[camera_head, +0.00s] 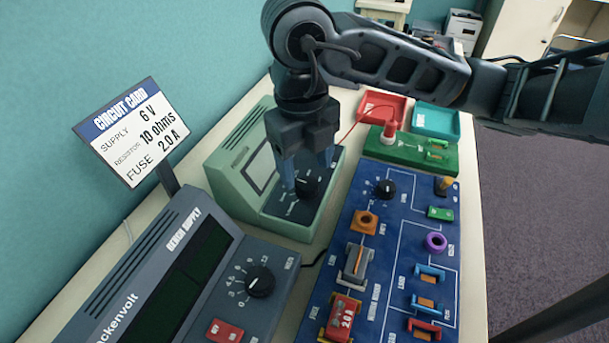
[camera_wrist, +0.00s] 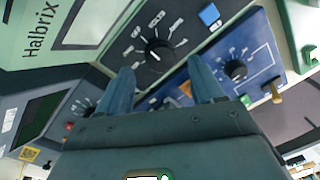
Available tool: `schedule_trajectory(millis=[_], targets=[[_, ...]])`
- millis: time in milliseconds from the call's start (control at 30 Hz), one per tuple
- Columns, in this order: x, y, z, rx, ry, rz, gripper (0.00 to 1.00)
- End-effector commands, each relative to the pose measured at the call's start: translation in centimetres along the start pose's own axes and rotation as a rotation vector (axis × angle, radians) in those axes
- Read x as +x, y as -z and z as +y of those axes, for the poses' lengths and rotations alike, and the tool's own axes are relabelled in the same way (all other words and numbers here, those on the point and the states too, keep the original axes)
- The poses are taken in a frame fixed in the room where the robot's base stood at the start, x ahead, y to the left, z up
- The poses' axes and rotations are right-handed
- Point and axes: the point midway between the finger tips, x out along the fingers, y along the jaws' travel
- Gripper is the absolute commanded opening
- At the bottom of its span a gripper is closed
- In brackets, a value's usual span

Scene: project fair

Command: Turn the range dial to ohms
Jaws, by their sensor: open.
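The green meter (camera_head: 222,163) stands at the back of the bench, and its dark face carries the black range dial (camera_head: 307,188). The dial also shows in the wrist view (camera_wrist: 158,54), with white labels around it that are too small to read surely. A pale pointer mark shows on the knob, but I cannot tell which label it points at. My gripper (camera_head: 307,172) points down at the dial with blue fingers apart. In the wrist view my gripper (camera_wrist: 160,72) has one finger on each side of the dial's line, apparently short of the knob; contact cannot be told.
A grey bench supply (camera_head: 180,270) with its own knob (camera_head: 260,281) stands front left. A blue circuit board (camera_head: 385,250) with several parts lies right. A green block (camera_head: 410,150), red tray (camera_head: 383,108) and teal tray (camera_head: 436,120) sit behind. A circuit card sign (camera_head: 132,130) stands left.

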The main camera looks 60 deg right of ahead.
Motion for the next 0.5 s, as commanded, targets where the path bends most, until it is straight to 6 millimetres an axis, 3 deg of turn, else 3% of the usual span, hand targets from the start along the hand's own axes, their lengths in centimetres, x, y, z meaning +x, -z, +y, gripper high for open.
schedule_trajectory(millis=[200,500], targets=[[2.9,0.1,0.0,0.001,-0.003,0.002,0.67],[3.5,0.0,0.0,0.000,-0.001,0.000,0.67]])
